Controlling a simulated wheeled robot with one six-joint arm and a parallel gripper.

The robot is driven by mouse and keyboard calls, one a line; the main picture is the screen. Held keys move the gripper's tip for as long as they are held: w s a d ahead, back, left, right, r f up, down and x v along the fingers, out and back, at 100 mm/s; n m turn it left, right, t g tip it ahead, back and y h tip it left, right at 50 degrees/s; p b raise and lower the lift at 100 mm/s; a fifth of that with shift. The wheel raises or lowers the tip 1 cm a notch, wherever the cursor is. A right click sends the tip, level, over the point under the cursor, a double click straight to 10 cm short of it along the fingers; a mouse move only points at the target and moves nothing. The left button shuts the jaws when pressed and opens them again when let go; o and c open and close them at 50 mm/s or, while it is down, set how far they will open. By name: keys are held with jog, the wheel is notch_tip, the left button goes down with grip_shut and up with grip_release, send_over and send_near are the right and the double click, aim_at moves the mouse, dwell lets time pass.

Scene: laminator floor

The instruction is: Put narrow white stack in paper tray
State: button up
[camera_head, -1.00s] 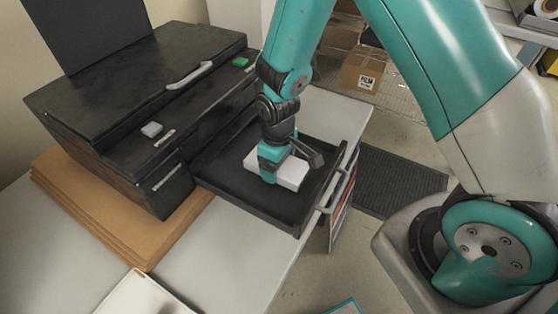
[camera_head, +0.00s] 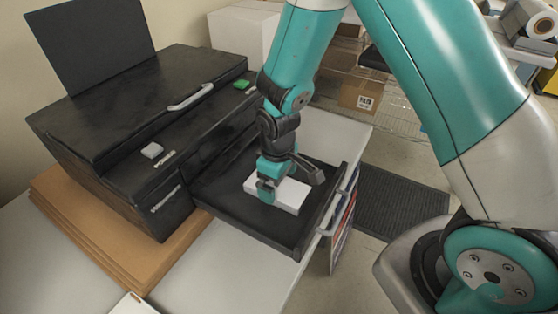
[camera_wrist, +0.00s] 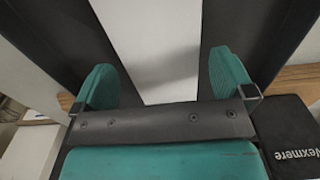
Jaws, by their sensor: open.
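The narrow white stack (camera_head: 289,200) lies in the black paper tray (camera_head: 235,212), which is pulled out from the front of the black printer. My gripper (camera_head: 272,182) is directly over the stack in the head view and hides part of its top. In the wrist view, the white stack (camera_wrist: 155,45) runs between the two teal fingers of my gripper (camera_wrist: 163,80). The fingers are apart, with a visible gap between each finger and the stack. Dark tray floor shows on both sides of it.
The black printer (camera_head: 130,120) stands on brown cardboard sheets (camera_head: 95,235) at the left of the light table (camera_head: 235,275). The tray's front has a metal handle (camera_head: 334,212). A dark floor mat (camera_head: 400,210) and a cardboard box (camera_head: 360,95) lie beyond the table.

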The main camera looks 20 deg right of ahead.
aim_at(278, 189)
notch_tip(278, 189, up, 12)
jog(key=s+b, duration=0.1)
jog(key=b, duration=0.1)
jog(key=s+a+r+y, duration=0.2)
jog(key=s+r, duration=0.3)
jog(key=s, duration=0.3)
jog(key=s+a+r+y, duration=0.2)
jog(key=s+r, duration=0.4)
jog(key=s, duration=0.3)
jog(key=shift+s+a, duration=0.15)
jog(key=shift+s, duration=0.1)
